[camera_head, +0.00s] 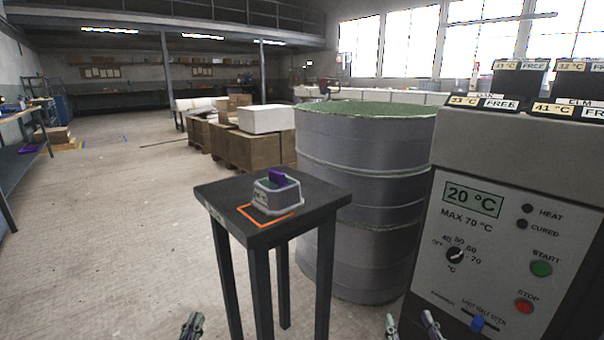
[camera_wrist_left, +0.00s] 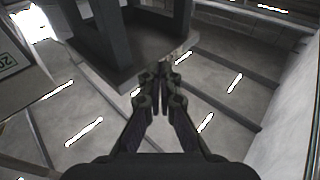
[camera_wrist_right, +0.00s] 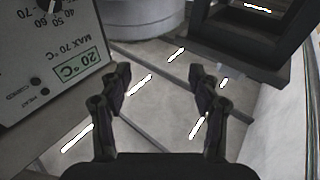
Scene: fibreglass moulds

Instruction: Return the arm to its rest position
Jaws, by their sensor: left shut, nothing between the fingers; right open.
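My left gripper (camera_head: 193,325) shows at the bottom edge of the head view, left of the small table. In the left wrist view its fingers (camera_wrist_left: 160,80) are together with nothing between them. My right gripper (camera_head: 411,325) shows at the bottom edge of the head view, below the oven panel's left side. In the right wrist view its fingers (camera_wrist_right: 160,78) are apart and empty. Both grippers are clear of the table and its load. Most of both arms is out of view.
A dark small table (camera_head: 325,196) carries a grey mould (camera_head: 288,194) with a purple piece (camera_head: 277,176), by an orange outline (camera_head: 250,217). The control panel (camera_head: 480,250) reads 20 °C at right. A large drum (camera_head: 365,160) stands behind the table. The floor at left (camera_head: 120,230) is free.

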